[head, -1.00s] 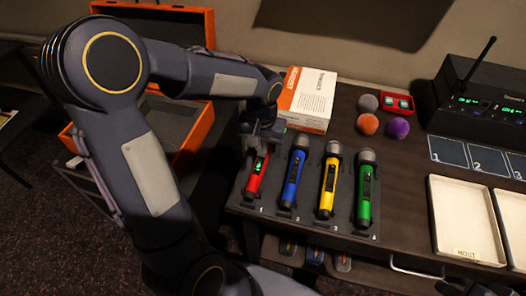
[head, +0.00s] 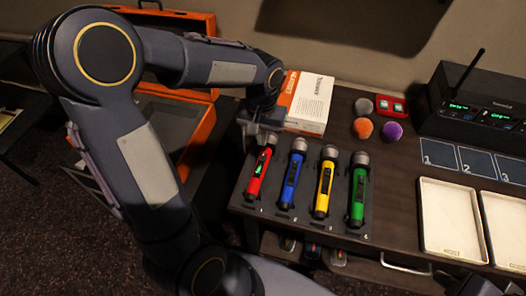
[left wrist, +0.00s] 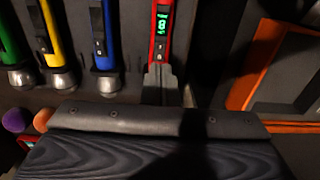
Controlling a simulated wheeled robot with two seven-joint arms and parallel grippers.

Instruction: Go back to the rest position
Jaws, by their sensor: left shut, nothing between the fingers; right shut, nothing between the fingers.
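My left gripper (head: 258,136) is shut and empty, just above the head end of the red microphone (head: 259,175). In the left wrist view, the red microphone (left wrist: 162,38) lies ahead of the shut fingers, its display lit green. The blue microphone (head: 293,179), yellow microphone (head: 324,188) and green microphone (head: 358,196) lie beside it in the numbered dark tray (head: 341,215). A small dark part of my right gripper (head: 509,288) shows at the lower right corner; it is shut, mostly out of frame.
A white and orange box (head: 308,103) stands behind the microphones, close to my left wrist. Several foam balls (head: 362,128) and a red case (head: 391,106) lie right of it. A black receiver (head: 480,105), numbered cards (head: 475,160) and pale trays (head: 452,220) fill the right side.

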